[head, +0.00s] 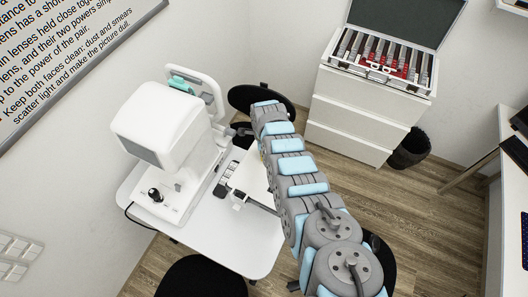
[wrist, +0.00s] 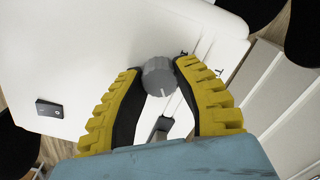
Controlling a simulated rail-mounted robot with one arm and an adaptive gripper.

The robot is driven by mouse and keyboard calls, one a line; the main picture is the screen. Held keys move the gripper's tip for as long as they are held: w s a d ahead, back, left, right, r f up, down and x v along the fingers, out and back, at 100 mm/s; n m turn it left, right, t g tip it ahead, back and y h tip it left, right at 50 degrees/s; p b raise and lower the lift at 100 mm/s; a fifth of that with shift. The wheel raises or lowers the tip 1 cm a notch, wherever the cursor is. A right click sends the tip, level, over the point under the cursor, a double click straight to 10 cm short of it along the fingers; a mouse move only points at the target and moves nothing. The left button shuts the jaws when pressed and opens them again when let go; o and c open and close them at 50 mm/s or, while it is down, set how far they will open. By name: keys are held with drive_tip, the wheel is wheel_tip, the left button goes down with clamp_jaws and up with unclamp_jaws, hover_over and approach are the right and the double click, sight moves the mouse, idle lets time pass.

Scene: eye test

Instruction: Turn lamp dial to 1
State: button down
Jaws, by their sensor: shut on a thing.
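The grey lamp dial (wrist: 157,72) is round, with a thin pale line on its face pointing toward the bottom of the wrist view. My gripper (wrist: 158,70) has yellow ribbed fingers with dark inner pads. The fingertips are closed on the dial from left and right. The dial sits over a white surface (wrist: 95,55). I cannot read any number beside it. In the head view my arm reaches to the table area, and the dial and fingers cannot be made out there.
A white eye-test machine (head: 165,120) with a black knob stands on the white table (head: 250,255). A small black switch box (wrist: 49,108) lies left of the dial. A lens case (head: 385,60) sits open on a drawer cabinet (head: 350,115). Dark stools stand around the table.

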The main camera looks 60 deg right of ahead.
drive_tip(key=shift+n, duration=1.2)
drive_tip(key=n, duration=0.1)
drive_tip(key=n+b, duration=0.1)
drive_tip(key=n, duration=0.1)
drive_tip(key=shift+f+n, duration=0.2)
drive_tip(key=shift+n, duration=0.1)
drive_tip(key=n+b, duration=0.3)
drive_tip(key=n, duration=0.3)
drive_tip(key=shift+b, duration=0.3)
drive_tip(key=n+b, duration=0.4)
drive_tip(key=n, duration=0.2)
drive_tip(key=shift+f+n, duration=0.1)
drive_tip(key=shift+n, duration=0.2)
drive_tip(key=n+b, duration=0.2)
drive_tip(key=n, duration=0.1)
drive_tip(key=shift+n, duration=0.4)
drive_tip(key=shift+n+b, duration=0.65)
drive_tip(key=shift+n, duration=0.15)
drive_tip(key=shift+r, duration=0.2)
